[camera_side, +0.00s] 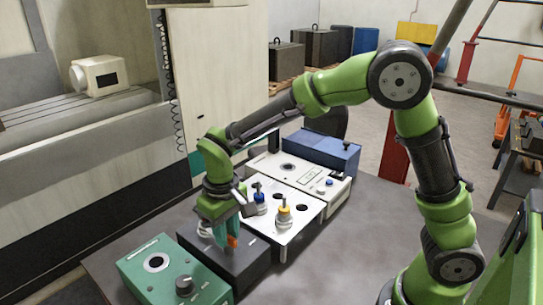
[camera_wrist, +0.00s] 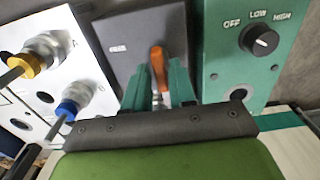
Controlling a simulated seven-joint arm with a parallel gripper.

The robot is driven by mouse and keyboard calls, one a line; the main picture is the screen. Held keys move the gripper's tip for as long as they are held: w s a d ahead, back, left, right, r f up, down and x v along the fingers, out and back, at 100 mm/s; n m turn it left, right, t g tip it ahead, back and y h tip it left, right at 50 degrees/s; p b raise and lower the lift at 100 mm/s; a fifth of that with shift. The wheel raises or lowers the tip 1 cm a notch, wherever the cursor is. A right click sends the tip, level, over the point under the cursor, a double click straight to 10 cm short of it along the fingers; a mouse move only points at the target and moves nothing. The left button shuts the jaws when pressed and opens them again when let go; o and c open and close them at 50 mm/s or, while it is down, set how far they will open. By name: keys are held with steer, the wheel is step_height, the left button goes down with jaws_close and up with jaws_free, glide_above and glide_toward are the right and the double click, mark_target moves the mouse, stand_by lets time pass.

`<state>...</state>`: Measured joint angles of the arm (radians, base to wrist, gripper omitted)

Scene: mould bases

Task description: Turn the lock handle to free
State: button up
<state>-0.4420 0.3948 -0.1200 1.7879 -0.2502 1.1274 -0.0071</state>
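The orange lock handle (camera_wrist: 158,62) is on the dark grey box (camera_wrist: 125,45) in the wrist view. It points lengthwise, roughly straight up and down in that picture. My gripper (camera_wrist: 158,75) has its two green fingers apart, one on each side of the handle, with small gaps showing. In the side view my gripper (camera_side: 226,238) points down over the dark box (camera_side: 240,262), and the orange handle (camera_side: 232,242) shows beside the fingers. The handle's mount is partly hidden by the fingers.
A green box (camera_side: 165,275) with a black knob marked OFF, LOW, HIGH stands on one side. On the other is a white panel (camera_side: 300,212) with yellow (camera_side: 284,214) and blue (camera_side: 260,198) fittings. A white unit and a blue box (camera_side: 325,148) stand behind.

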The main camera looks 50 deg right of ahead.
jaws_close()
steer(key=shift+m, duration=0.3)
steer(key=m, duration=1.2)
steer(key=shift+m, duration=0.3)
steer(key=m, duration=0.4)
steer(key=shift+m, duration=0.3)
